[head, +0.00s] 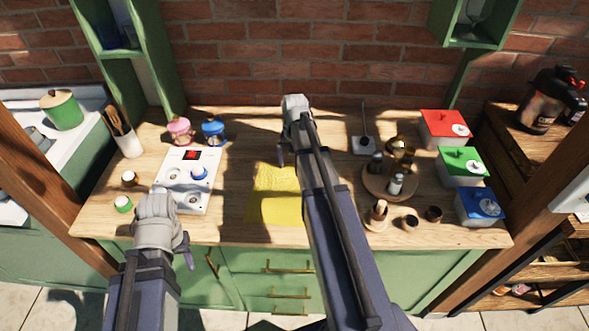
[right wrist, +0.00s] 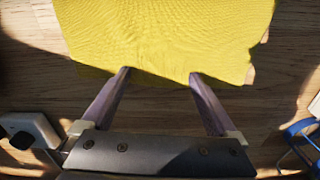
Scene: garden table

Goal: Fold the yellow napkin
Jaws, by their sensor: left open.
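The yellow napkin (head: 279,209) lies on the wooden counter in the middle of the head view, partly hidden by my right arm. Its front part looks smoother and brighter than its back part; I cannot tell whether this is a fold or light. In the right wrist view the napkin (right wrist: 165,35) spreads across the top. My right gripper (right wrist: 160,73) is open, with its two fingertips apart at the napkin's near edge. In the head view my right gripper (head: 283,150) is at the napkin's back edge. My left gripper (head: 187,245) is open and empty, near the counter's front left edge.
A white panel (head: 178,205) with a red switch stands left of the napkin. Pink (head: 179,131) and blue (head: 213,131) items are behind it. A round wooden tray (head: 376,186) with bottles and several coloured boxes (head: 461,166) stand to the right.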

